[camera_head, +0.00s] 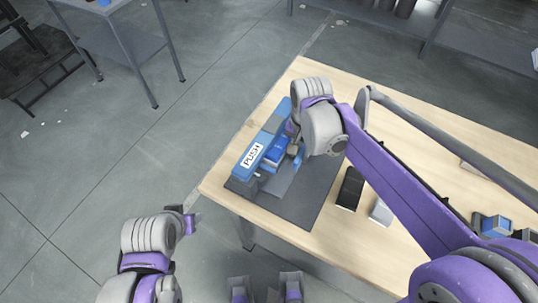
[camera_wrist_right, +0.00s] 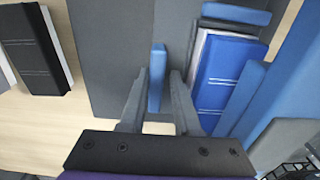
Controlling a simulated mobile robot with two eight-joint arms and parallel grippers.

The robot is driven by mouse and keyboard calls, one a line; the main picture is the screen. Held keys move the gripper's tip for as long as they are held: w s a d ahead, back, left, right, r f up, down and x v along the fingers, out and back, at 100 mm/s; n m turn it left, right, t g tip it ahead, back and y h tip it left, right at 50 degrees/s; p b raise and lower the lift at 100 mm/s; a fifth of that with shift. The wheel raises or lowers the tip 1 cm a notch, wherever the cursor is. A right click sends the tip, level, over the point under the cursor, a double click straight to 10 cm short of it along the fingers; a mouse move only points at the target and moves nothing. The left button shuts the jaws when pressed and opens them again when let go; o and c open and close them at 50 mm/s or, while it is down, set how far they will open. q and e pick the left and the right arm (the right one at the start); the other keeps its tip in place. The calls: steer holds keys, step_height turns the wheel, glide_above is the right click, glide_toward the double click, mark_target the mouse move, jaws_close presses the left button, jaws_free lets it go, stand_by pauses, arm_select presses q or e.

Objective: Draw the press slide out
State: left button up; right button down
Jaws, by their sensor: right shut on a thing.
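The blue press (camera_head: 247,170) stands on a dark mat (camera_head: 318,185) near the table's left edge, with a white lettered label on its side. In the right wrist view, a narrow blue bar (camera_wrist_right: 157,78), apparently the slide's handle, stands between the fingers of my right gripper (camera_wrist_right: 158,92), which is shut on it. In the head view my right wrist hides part of the press and the grip. My left gripper (camera_head: 188,218) hangs off the table's left side; its jaw opening is unclear.
Small blue-and-dark items (camera_head: 492,226) sit at the table's right.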

mark_target(329, 177)
steer(key=shift+s+d+f+p, duration=0.1)
steer(key=shift+s+d+f, duration=0.05)
steer(key=shift+s+d, duration=1)
steer(key=shift+s+d+f+p, duration=0.1)
steer(key=shift+s+d, duration=0.7)
steer(key=shift+d, duration=0.6)
steer(key=shift+s+d+f+p, duration=0.1)
steer(key=shift+s+d+f, duration=0.05)
steer(key=shift+s+d, duration=1)
arm_select(q)
steer(key=shift+w+r, duration=0.1)
steer(key=shift+r, duration=0.15)
arm_select(e)
steer(key=shift+w+d, duration=0.15)
steer(key=shift+w, duration=0.05)
steer(key=c, duration=0.9)
jaws_free()
arm_select(q)
steer(key=shift+r, duration=0.1)
arm_select(e)
steer(key=shift+r, duration=0.1)
